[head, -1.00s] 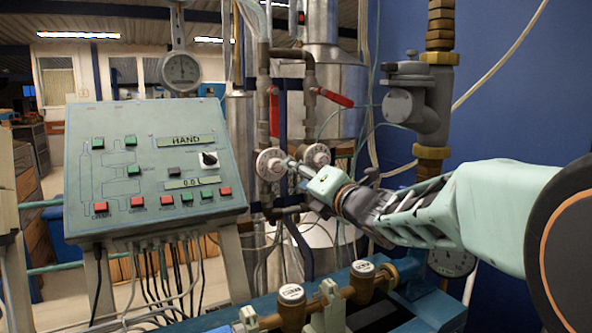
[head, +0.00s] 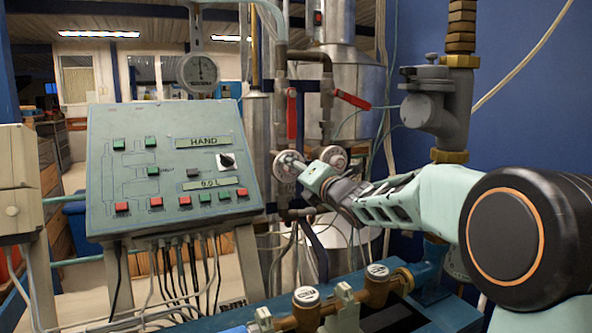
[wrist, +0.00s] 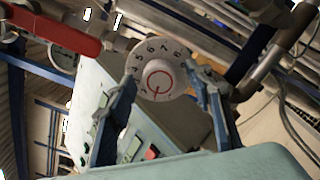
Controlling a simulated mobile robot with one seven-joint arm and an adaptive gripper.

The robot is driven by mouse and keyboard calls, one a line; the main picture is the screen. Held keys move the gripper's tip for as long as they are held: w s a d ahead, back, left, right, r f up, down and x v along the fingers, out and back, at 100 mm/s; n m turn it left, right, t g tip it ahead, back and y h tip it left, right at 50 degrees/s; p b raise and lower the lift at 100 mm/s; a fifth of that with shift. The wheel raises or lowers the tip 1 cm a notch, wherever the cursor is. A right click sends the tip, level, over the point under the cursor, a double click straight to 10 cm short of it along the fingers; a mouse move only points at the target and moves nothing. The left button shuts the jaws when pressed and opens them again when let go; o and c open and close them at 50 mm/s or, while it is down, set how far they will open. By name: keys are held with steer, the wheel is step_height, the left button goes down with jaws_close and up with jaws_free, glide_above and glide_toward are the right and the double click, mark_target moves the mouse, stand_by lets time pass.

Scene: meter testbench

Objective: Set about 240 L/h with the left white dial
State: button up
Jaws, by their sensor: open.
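The left white dial (head: 289,166) sits on the pipework right of the control panel. In the wrist view the white dial (wrist: 147,91) faces me, with black numerals around its rim and a red ring at its centre. 5, 6 and 7 show near the top. My gripper (head: 306,172) is at the left dial. In the wrist view my gripper (wrist: 161,84) is open, with one finger on each side of the dial; I cannot tell whether they touch it. The second white dial (head: 335,157) is just right, partly hidden behind my gripper.
The sloping control panel (head: 130,185) with buttons and a small litre display stands at left. Red lever handles (head: 352,99) are above the dials; one shows close in the wrist view (wrist: 62,30). A round gauge (head: 198,73) hangs above the panel. Brass meters (head: 377,287) lie below.

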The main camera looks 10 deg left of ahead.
steer(key=c, duration=1.2)
steer(key=shift+o, duration=0.2)
